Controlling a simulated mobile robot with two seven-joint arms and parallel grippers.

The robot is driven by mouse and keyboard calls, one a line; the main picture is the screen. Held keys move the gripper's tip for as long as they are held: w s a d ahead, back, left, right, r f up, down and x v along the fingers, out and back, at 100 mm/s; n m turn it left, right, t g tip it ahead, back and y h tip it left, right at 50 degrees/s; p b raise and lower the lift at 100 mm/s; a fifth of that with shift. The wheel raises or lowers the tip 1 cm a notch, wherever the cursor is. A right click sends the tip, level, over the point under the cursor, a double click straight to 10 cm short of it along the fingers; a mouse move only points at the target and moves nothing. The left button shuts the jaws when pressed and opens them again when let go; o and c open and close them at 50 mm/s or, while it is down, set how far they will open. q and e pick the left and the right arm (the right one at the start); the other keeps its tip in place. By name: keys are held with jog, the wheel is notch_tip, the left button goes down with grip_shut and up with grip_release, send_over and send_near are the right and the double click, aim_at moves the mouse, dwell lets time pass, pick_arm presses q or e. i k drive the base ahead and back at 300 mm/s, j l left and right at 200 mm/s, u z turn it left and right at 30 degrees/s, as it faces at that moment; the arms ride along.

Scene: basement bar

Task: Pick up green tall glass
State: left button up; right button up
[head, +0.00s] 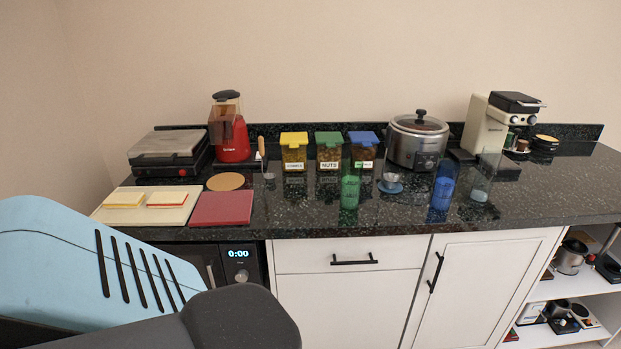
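The green tall glass (350,187) stands upright near the front edge of the dark stone counter (300,219). A small cup on a blue saucer (391,184) is just right of it, and a blue tall glass (442,188) stands farther right. Part of my blue and black arm fills the lower left of the head view, well to the left of and nearer than the green glass. No gripper fingers show in the head view.
Jars with yellow (294,138), green (329,137) and blue lids stand behind the green glass. A slow cooker (418,143) is behind right, a clear glass (484,178) to the right. A red cutting board (222,208) lies left. White cabinets (345,300) are below.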

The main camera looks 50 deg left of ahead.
aim_at(352, 169)
jog(key=i+u, duration=0.1)
jog(key=u, duration=0.4)
jog(key=i+u, duration=0.1)
jog(key=u, duration=0.35)
jog(key=i+u, duration=0.1)
jog(key=u, duration=0.4)
jog(key=i+l+u, duration=0.25)
jog(key=u, duration=0.15)
jog(key=i+l+u, duration=0.45)
jog(key=i+l, duration=0.2)
jog(key=l, duration=0.15)
jog(key=i+l, duration=0.3)
jog(key=l, duration=0.2)
jog(key=z, duration=1.65)
jog(key=k, duration=0.35)
jog(key=i, duration=0.3)
jog(key=j+z, duration=0.05)
